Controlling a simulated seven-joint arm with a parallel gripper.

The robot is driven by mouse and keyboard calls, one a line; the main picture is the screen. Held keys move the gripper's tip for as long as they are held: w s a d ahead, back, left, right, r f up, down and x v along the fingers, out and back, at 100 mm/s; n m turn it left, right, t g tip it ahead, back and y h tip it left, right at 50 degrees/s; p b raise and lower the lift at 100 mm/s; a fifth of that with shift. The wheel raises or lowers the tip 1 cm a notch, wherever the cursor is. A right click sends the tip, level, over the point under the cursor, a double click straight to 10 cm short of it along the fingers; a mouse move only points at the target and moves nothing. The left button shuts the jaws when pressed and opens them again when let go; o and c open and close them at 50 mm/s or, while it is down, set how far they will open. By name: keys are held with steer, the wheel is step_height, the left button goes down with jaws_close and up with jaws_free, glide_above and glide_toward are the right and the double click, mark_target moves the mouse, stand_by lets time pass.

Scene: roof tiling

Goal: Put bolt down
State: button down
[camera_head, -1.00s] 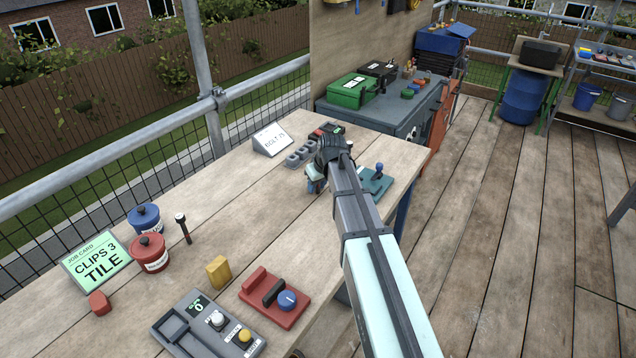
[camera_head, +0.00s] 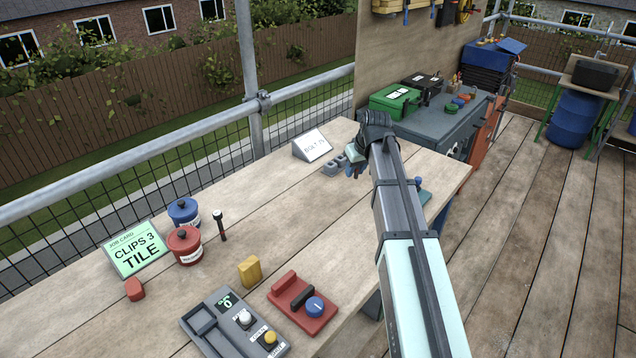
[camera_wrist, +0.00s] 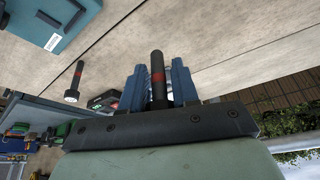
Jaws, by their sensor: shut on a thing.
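My gripper (camera_head: 354,163) is over the far part of the wooden bench, beside the grey blocks. In the wrist view its two blue fingers (camera_wrist: 157,86) are shut on a dark bolt (camera_wrist: 157,66) with a red band. In the head view the gripper and arm hide this bolt. A second dark bolt with a red band (camera_wrist: 75,76) shows to the left in the wrist view, apart from the fingers. A card reading BOLT (camera_head: 316,145) stands left of the gripper.
Grey blocks (camera_head: 331,168) sit close to the gripper. A teal fixture (camera_head: 425,196) is partly behind my arm. Blue (camera_head: 184,213) and red (camera_head: 184,247) pots, a green job card (camera_head: 136,252), a yellow block (camera_head: 249,270) and a red fixture (camera_head: 318,318) stand nearer. The bench middle is clear.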

steer(key=n+g+y, duration=0.1)
steer(key=n, duration=0.3)
glide_above(214, 207)
steer(key=s+d, duration=0.1)
steer(key=shift+s+f, duration=0.1)
steer(key=shift+f, duration=4.6)
steer(key=shift+f, duration=0.15)
steer(key=c, duration=0.8)
jaws_free()
steer(key=shift+c, duration=0.2)
